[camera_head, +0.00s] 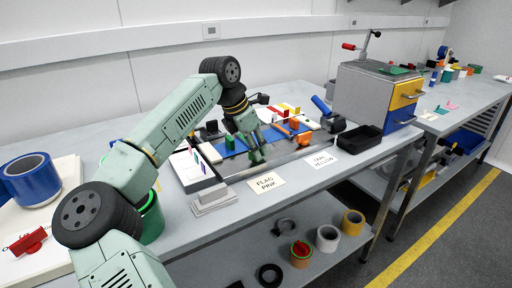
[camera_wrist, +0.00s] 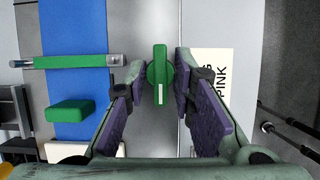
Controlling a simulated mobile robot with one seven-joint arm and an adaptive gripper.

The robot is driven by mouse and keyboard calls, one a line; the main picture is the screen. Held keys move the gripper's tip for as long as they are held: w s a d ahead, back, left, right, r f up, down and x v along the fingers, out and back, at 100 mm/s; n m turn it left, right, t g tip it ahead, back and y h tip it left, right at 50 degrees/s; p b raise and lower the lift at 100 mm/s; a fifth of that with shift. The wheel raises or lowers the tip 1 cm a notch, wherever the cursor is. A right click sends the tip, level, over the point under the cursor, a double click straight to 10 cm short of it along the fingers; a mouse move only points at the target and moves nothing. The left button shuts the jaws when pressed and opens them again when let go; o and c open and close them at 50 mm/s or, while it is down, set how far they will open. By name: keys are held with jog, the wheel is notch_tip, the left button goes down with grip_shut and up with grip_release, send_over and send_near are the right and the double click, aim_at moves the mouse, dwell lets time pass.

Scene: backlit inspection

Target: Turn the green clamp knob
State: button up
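The green clamp knob (camera_wrist: 160,73) has a raised grip bar with a pale line on its lower end, and it sits on a grey surface in the wrist view. My gripper (camera_wrist: 159,92) is open, with its purple-padded fingers on the left and right of the knob. Gaps show on both sides, so neither finger appears to touch it. In the head view my gripper (camera_head: 258,158) points down at the workbench (camera_head: 240,207), near its front edge. I cannot make out the knob there; my gripper seems to hide it.
A pink-flag label (camera_wrist: 212,78) lies right of the gripper. A green bar (camera_wrist: 80,62) and green block (camera_wrist: 70,112) lie left, over a blue strip (camera_wrist: 78,30). A black bin (camera_head: 359,139) and a grey drawer box (camera_head: 362,92) stand farther right on the bench.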

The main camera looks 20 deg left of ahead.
jog(key=shift+o, duration=0.4)
jog(key=v, duration=1.2)
jog(key=shift+f, duration=0.1)
